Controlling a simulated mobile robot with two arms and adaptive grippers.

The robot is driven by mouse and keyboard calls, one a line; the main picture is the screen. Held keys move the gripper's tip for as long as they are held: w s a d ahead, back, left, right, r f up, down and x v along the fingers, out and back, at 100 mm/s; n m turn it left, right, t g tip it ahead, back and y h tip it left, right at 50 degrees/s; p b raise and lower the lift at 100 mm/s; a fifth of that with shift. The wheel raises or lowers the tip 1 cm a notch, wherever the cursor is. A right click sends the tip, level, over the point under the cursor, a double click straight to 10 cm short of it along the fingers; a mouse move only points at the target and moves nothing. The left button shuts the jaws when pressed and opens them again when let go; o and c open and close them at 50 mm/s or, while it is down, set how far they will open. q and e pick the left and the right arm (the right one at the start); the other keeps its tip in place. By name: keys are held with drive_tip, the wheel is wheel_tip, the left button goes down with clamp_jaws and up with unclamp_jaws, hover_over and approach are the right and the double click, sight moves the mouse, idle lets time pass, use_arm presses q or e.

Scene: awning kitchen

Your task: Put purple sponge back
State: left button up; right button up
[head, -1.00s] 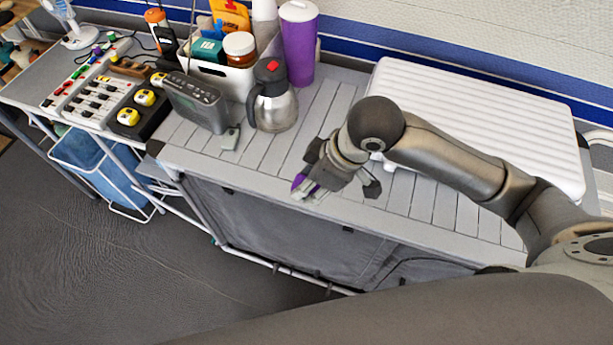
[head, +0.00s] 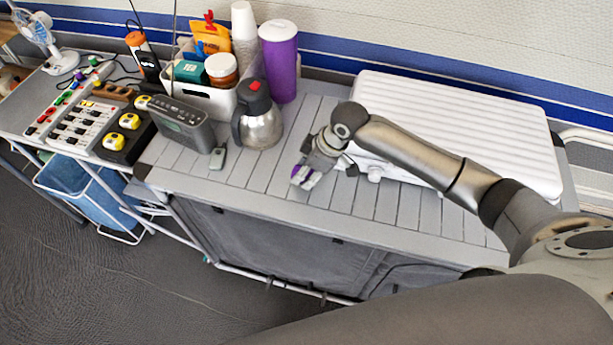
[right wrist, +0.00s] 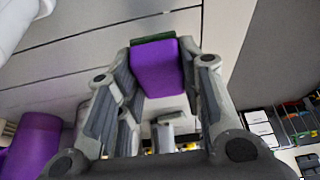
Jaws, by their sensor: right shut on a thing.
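The purple sponge (right wrist: 157,68) with a dark green face is between the fingers of my right gripper (right wrist: 155,92) in the right wrist view. The right gripper is shut on it. In the head view my right gripper (head: 315,168) is over the slatted grey counter near its front edge, and a bit of the purple sponge (head: 297,171) shows at the fingertips. Most of the sponge is hidden there by the gripper. My left gripper is not in view.
A steel jug (head: 258,118), a purple tumbler (head: 279,62), a radio (head: 182,122) and a white caddy (head: 208,95) stand on the counter left of the gripper. A small grey object (head: 217,158) lies nearby. A white ribbed appliance (head: 465,125) is behind the arm.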

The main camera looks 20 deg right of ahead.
wheel_tip(320, 180, down, 2)
drive_tip(key=shift+f+p, duration=0.15)
drive_tip(key=shift+p, duration=0.35)
drive_tip(key=shift+w+f, duration=0.1)
drive_tip(key=shift+f, duration=0.4)
drive_tip(key=o, duration=1)
drive_tip(key=shift+f, duration=0.15)
drive_tip(key=b+v, duration=0.1)
drive_tip(key=v, duration=1.1)
drive_tip(key=shift+r, duration=0.25)
